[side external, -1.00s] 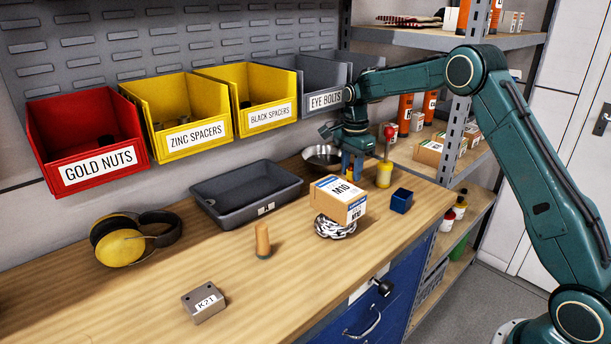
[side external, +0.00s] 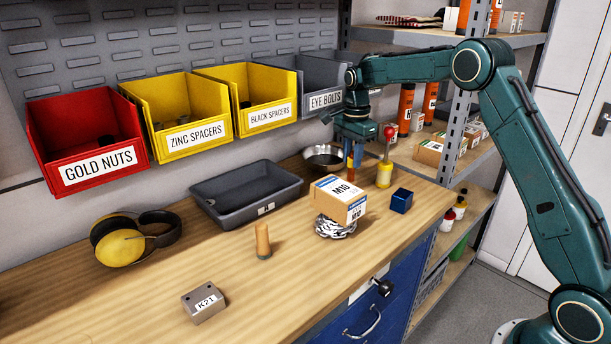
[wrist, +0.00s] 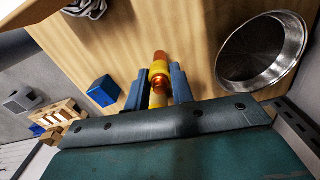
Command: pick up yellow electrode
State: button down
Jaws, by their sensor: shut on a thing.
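The yellow electrode (wrist: 159,72) is a slim yellow rod with copper-coloured parts, seen in the wrist view between my two blue fingers. My gripper (wrist: 157,88) is shut on it. In the side view my gripper (side external: 352,158) is at the back right of the bench, with the electrode (side external: 350,170) showing as a small orange-yellow strip at the fingers. Its lower end is too small to tell whether it clears the bench.
A metal bowl (side external: 323,154) is close to the gripper's left, and a yellow-based thing with a red ball top (side external: 384,174) close to its right. A blue block (side external: 401,202) and an M10 box (side external: 338,201) stand in front.

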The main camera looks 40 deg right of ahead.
jog(key=s, duration=3.2)
jog(key=shift+w, duration=0.1)
